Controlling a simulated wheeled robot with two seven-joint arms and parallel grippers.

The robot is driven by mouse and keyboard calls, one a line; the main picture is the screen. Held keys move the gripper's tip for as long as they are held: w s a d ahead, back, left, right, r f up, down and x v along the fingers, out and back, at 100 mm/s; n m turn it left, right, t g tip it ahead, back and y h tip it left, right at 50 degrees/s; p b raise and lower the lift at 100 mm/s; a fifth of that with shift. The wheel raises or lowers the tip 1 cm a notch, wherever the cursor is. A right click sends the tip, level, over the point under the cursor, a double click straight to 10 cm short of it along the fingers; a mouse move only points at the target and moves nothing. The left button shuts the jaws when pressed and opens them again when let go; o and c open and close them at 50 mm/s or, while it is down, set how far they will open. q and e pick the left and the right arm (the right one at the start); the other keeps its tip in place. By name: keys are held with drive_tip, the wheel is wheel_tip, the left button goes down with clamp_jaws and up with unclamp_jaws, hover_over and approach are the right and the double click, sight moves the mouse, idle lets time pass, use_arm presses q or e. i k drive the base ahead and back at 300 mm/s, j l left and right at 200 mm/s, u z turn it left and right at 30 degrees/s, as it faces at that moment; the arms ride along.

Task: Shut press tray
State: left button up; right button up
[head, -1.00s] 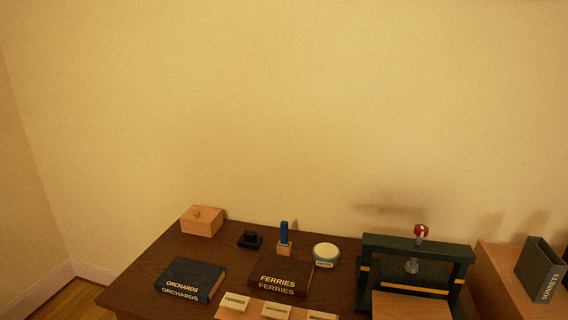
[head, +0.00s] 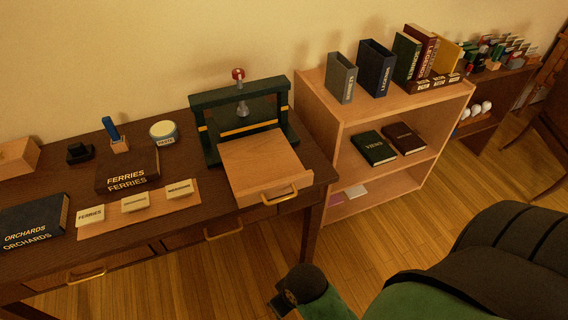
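The dark green press (head: 240,115) stands at the right end of the desk, with a red-topped screw (head: 239,78) above its frame. Its light wood tray (head: 262,162) is pulled out toward the front of the desk. A brass handle (head: 280,196) is on the tray's front edge, which reaches the desk's front edge.
A bookshelf (head: 335,120) with books stands right of the desk. Left of the press are the Ferries book (head: 128,180), label cards, a paste jar (head: 164,132) and the Orchards book (head: 32,224). A drawer handle (head: 222,232) sits below the tray. Open floor lies in front.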

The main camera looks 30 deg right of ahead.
sight(260, 167)
drive_tip(key=k+z, duration=0.1)
drive_tip(key=z, duration=0.6)
